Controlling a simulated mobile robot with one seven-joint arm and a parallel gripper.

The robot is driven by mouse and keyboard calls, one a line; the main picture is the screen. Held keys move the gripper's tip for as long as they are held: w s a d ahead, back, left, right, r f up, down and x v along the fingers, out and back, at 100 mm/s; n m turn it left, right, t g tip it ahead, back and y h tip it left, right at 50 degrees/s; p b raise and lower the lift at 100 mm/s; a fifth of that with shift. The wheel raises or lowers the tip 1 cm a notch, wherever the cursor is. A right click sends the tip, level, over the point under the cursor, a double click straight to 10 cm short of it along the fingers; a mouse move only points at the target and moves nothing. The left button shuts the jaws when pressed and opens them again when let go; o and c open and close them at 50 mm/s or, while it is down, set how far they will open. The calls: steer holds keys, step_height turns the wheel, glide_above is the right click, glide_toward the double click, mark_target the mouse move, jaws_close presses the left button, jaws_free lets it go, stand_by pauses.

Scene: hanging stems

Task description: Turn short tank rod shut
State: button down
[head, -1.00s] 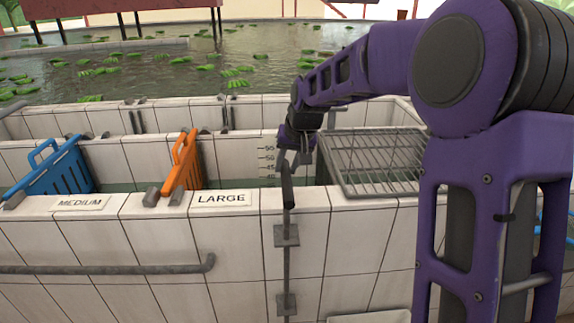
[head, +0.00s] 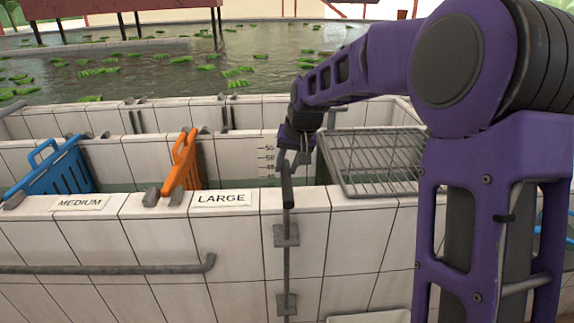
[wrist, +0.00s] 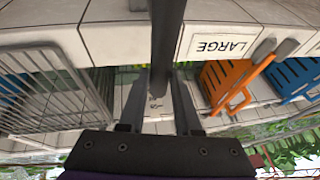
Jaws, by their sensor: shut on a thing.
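The short tank rod (head: 287,257) is a dark vertical bar on the front of the tiled tank wall, held by two grey brackets. Its dark handle (head: 287,190) reaches back over the wall top towards my gripper (head: 300,155). In the wrist view the handle (wrist: 168,40) comes down from the top edge to between the two fingers of my gripper (wrist: 160,100). My gripper is shut on the handle. The exact contact at the fingertips is partly hidden by my wrist in the head view.
A wire rack (head: 372,160) lies right of my gripper on the tank. A horizontal pipe (head: 105,269) runs along the wall front.

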steer(key=shift+s+d+m+g+h+b, duration=0.35)
steer(key=shift+s+d+m+h+b, duration=0.55)
steer(key=shift+m, duration=2.05)
steer(key=shift+s+d+m+g+h+b, duration=0.5)
steer(key=shift+m+h+b, duration=0.7)
steer(key=shift+m, duration=1.8)
steer(key=shift+s+d+m+g+h+b, duration=0.25)
steer(key=shift+s+d+m+h+b, duration=0.55)
steer(key=shift+m, duration=2.15)
steer(key=shift+s+a+h, duration=0.1)
steer(key=shift+a+h, duration=0.15)
steer(key=shift+h, duration=0.15)
steer(key=c, duration=0.6)
jaws_free()
